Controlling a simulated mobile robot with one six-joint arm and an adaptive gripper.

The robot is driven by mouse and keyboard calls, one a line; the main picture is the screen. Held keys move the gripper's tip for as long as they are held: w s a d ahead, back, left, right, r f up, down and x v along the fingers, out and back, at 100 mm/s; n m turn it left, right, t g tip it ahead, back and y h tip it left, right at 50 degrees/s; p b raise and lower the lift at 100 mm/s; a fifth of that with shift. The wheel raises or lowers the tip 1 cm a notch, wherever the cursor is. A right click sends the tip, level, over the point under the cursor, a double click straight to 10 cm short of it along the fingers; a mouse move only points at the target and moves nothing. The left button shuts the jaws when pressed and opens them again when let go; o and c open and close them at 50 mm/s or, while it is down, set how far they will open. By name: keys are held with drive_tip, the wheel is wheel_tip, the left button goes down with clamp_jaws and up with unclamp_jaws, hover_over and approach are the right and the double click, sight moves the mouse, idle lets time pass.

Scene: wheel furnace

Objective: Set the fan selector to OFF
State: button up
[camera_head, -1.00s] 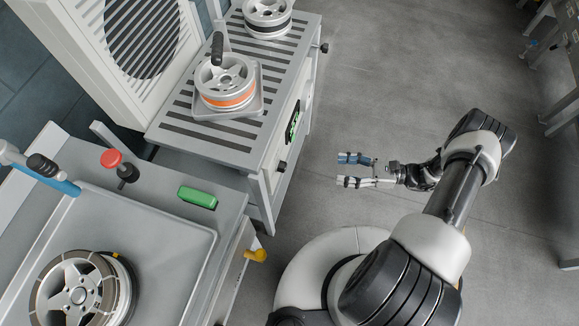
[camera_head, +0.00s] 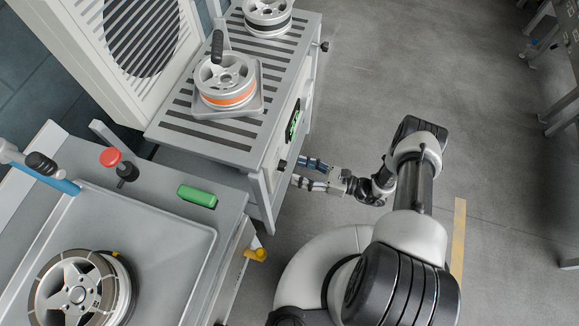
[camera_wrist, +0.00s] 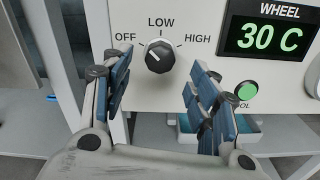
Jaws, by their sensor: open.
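The fan selector (camera_wrist: 160,56) is a round black knob on a pale panel in the wrist view. OFF, LOW and HIGH are printed around its upper side. A pale mark on the knob appears to lean up and left, towards OFF; its exact setting is hard to tell. My gripper (camera_wrist: 159,78) is open and empty, with one blue-padded finger on each side below the knob. The knob looks clear of both fingers. In the head view my gripper (camera_head: 308,175) is close to the front of the slatted bench, by the small dark knob (camera_head: 282,165).
A display (camera_wrist: 268,36) reads WHEEL 30 C, with a green button (camera_wrist: 246,90) below it. An orange-banded wheel (camera_head: 226,82) sits on the slatted bench (camera_head: 200,141). A yellow knob (camera_head: 256,254) juts from the nearer bench. The floor to the right is open.

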sight(286, 166)
drive_tip(key=shift+x, duration=2.4)
drive_tip(key=c, duration=1.1)
